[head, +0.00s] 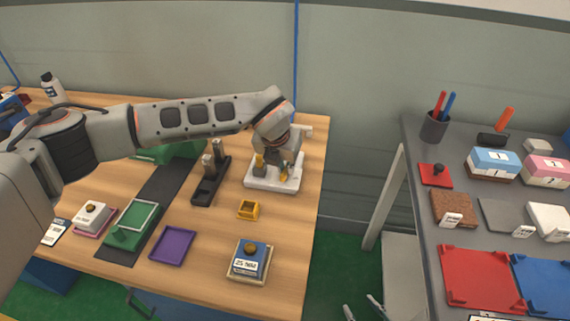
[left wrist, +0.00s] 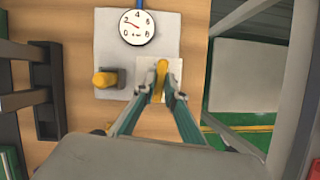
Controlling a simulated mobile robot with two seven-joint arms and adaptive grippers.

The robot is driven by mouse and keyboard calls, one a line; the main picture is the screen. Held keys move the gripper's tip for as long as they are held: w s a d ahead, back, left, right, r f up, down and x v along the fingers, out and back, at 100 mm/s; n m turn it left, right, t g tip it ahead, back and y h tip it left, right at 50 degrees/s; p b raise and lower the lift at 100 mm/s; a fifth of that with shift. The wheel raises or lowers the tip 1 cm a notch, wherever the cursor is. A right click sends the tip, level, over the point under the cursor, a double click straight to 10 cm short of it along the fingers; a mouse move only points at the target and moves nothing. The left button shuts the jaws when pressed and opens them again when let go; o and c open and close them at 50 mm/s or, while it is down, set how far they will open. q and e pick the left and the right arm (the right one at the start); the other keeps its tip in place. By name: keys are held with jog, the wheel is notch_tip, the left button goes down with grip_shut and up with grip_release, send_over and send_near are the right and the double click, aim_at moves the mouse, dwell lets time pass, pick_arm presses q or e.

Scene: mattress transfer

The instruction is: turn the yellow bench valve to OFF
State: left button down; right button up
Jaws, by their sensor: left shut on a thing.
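The bench valve stands on a white base plate (head: 257,182) near the right end of the wooden table. My left gripper (head: 280,170) reaches down over it from the left and hides much of it. In the left wrist view my left gripper (left wrist: 161,88) is shut on the yellow valve handle (left wrist: 162,72), which lies nearly upright in the picture between the fingertips. A round dial gauge (left wrist: 136,27) sits beyond it, and a yellow-topped post (left wrist: 104,79) stands to its left. My right gripper (head: 362,308) shows only its fingertips, apart and empty, at the bottom edge.
A black holder (head: 208,192) with grey posts stands left of the valve. A small yellow box (head: 249,209), a purple tray (head: 172,245) and a blue-topped block (head: 250,259) lie in front. A gap separates the grey table (head: 425,150) at right.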

pick_arm(q)
jog(key=shift+s+f+n, duration=0.1)
jog(key=shift+s+n, duration=0.05)
jog(key=shift+n, duration=0.45)
jog(key=shift+n+y, duration=0.3)
jog(key=c, duration=2.1)
grip_release()
jog(key=shift+r, duration=0.45)
jog(key=v, duration=1.1)
jog(key=shift+s, duration=0.15)
